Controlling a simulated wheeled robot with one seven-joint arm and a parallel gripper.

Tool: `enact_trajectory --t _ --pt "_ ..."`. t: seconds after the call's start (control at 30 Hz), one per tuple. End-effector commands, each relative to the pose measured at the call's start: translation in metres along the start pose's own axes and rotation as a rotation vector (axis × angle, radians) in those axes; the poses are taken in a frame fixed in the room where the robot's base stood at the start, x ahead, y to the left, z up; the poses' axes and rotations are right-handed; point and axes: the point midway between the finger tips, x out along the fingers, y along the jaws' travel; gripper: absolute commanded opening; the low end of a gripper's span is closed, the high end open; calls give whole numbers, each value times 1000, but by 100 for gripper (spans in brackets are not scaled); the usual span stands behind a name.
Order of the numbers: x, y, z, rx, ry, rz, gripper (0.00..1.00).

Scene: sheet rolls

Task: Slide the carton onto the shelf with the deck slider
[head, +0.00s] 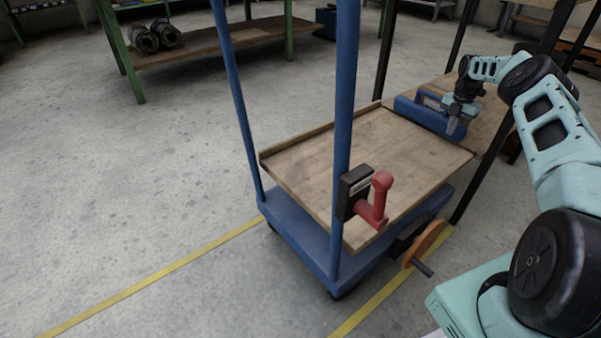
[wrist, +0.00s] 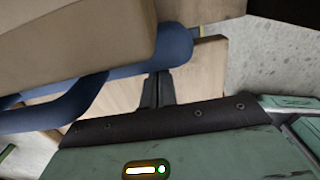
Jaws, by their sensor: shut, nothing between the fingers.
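The deck slider (head: 425,116) is a blue bar with a raised handle, lying across the wooden cart deck (head: 360,150) at its far end, beside the shelf. My gripper (head: 453,130) points down at the slider's right part. In the wrist view my black fingers (wrist: 158,90) are together with nothing between them, close to the blue slider (wrist: 145,53); I cannot tell whether they touch it. The wooden shelf (head: 484,112) is just beyond the deck. I cannot make out a carton in the head view. A large tan block (wrist: 75,35) fills the wrist view's upper left; I cannot tell what it is.
The blue cart has upright posts (head: 344,110), a red lever (head: 377,200) on a black box and an orange crank wheel (head: 427,243) low at the side. Yellow lines (head: 150,284) mark the floor. A bench (head: 205,42) stands behind; the floor at left is clear.

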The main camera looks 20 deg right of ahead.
Motion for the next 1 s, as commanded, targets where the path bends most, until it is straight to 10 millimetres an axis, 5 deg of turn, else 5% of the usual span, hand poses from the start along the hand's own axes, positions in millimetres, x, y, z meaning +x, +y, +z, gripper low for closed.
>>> enact_trajectory --t 1.0 --pt "-3 0 -20 -1 0 -1 0"
